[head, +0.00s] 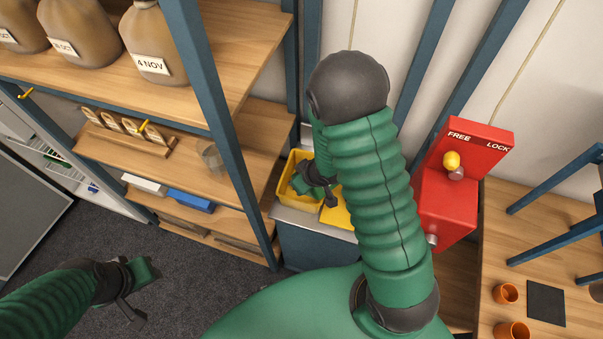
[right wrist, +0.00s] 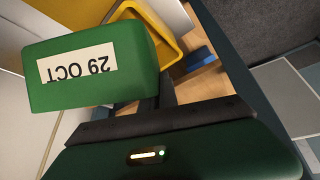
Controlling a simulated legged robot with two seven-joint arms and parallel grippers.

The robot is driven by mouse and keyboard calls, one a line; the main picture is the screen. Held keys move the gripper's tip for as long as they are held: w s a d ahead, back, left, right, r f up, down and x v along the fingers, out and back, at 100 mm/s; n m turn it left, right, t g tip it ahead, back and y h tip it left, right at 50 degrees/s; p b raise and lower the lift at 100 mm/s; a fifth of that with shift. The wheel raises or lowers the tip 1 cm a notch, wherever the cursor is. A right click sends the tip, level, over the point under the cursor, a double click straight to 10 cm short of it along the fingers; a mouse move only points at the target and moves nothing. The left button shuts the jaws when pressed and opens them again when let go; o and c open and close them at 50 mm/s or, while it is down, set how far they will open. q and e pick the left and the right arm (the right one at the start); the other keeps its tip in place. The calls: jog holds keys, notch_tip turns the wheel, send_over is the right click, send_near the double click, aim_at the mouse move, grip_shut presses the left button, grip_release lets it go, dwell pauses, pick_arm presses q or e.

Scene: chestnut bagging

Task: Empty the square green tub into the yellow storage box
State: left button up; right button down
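The green tub (right wrist: 95,65) fills the left of the right wrist view, its white "29 OCT" label upside down. My right gripper (right wrist: 160,92) is shut on the tub at its right edge; part of the fingers is hidden by the tub. In the head view the right gripper (head: 318,190) is by the yellow storage box (head: 283,186), with a small part of the green tub (head: 303,186) over the box. The box also shows behind the tub in the right wrist view (right wrist: 183,18). The tub's inside is hidden. My left gripper (head: 132,290) is low at the left, away from everything; its fingers are unclear.
The box stands on a grey-topped counter (head: 290,215), beside a wooden shelf unit with blue posts (head: 212,110). Sacks (head: 155,45) stand on the top shelf. A red FREE/LOCK device (head: 447,205) is at the right. Orange cups (head: 505,293) stand on a wooden table.

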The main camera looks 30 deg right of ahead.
jog(key=g+p, duration=0.1)
jog(key=p, duration=0.2)
jog(key=w+g+p, duration=0.1)
jog(key=g+p, duration=0.1)
jog(key=p, duration=0.2)
jog(key=g+p, duration=0.2)
jog(key=p, duration=0.2)
jog(key=shift+w+a+f+h, duration=0.15)
jog(key=shift+w+f+h, duration=0.1)
jog(key=shift+w+h, duration=0.15)
jog(key=w+f+g+b, duration=0.1)
jog(key=g+b, duration=0.1)
jog(key=b, duration=0.3)
jog(key=f+g+h+b, duration=0.1)
jog(key=g+b, duration=0.2)
jog(key=b, duration=0.3)
jog(key=w+a+g+b, duration=0.1)
jog(key=g+b, duration=0.2)
jog(key=b, duration=0.2)
jog(key=shift+w+f+h+b, duration=0.3)
jog(key=shift+w+f+b, duration=0.05)
jog(key=shift+f+b, duration=0.05)
